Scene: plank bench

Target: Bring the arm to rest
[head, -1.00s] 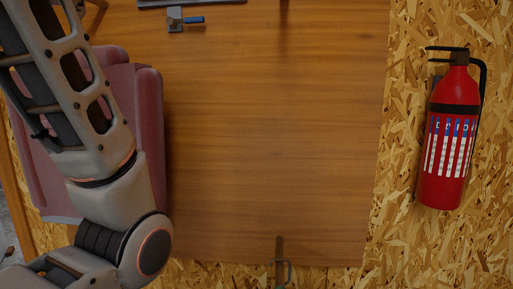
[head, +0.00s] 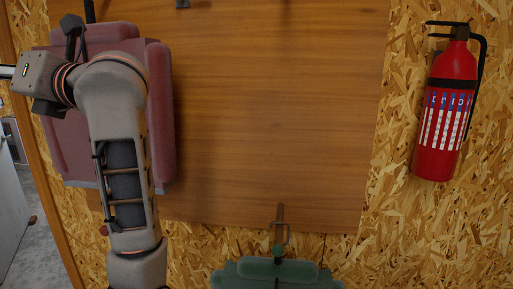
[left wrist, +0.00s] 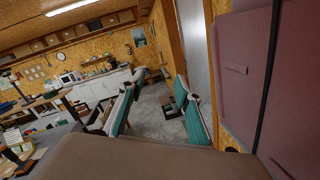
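My left arm (head: 125,175) rises from the bottom left of the head view and bends to the left at the top. Its far link (head: 40,80) runs toward the left edge, in front of a pink padded thing (head: 160,100). I cannot tell whether they touch. The left gripper's fingers do not show in the head view or the left wrist view. My right arm and right gripper are in neither view. No held object shows.
A wooden board (head: 270,110) fills the middle. A red fire extinguisher (head: 446,110) stands out against the chipboard (head: 400,235) at right. A green thing (head: 275,274) is at the bottom. The left wrist view shows teal chairs (left wrist: 118,108) and white cabinets (left wrist: 88,92) across the room.

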